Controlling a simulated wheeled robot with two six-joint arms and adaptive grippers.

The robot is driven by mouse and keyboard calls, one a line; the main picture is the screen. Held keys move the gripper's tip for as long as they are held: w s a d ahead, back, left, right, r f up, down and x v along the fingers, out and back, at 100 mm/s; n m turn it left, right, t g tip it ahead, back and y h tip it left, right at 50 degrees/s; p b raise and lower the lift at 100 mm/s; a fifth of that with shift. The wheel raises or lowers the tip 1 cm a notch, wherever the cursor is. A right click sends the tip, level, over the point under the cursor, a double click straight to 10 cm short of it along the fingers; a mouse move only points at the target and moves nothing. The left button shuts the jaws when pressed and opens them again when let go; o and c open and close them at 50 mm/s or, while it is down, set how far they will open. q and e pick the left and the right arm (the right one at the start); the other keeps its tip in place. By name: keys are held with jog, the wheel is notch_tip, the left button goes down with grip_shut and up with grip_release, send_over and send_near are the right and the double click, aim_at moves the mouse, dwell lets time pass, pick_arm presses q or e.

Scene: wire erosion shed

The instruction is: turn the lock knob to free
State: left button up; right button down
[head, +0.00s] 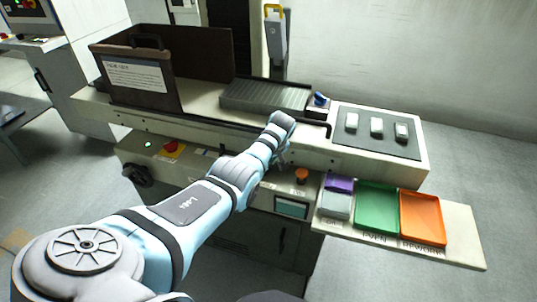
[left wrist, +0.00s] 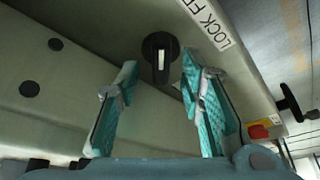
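The lock knob (left wrist: 160,57) is a round black knob with a white pointer bar on a pale panel in the left wrist view. The bar points roughly up and down in that picture. A white label starting "LOCK FR" (left wrist: 208,22) sits to its upper right, partly cut off. My left gripper (left wrist: 159,72) is open, its two teal fingers on either side of the knob's line; I cannot tell whether they touch it. In the head view my left gripper (head: 282,157) is at the machine's front, mostly hidden by its wrist, and the knob is hidden. My right gripper is not in view.
The machine front has a red button (head: 171,147), a black handwheel (head: 137,176), an orange knob (head: 302,175) and a small screen (head: 292,208). A green tray (head: 376,210) and an orange tray (head: 423,218) lie on the right shelf. A brown box (head: 140,80) stands on top.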

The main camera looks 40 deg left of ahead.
pick_arm(q)
jog(key=v, duration=1)
jog(key=shift+d+r, duration=0.15)
jog(key=shift+r, duration=0.2)
jog(key=shift+s, duration=0.1)
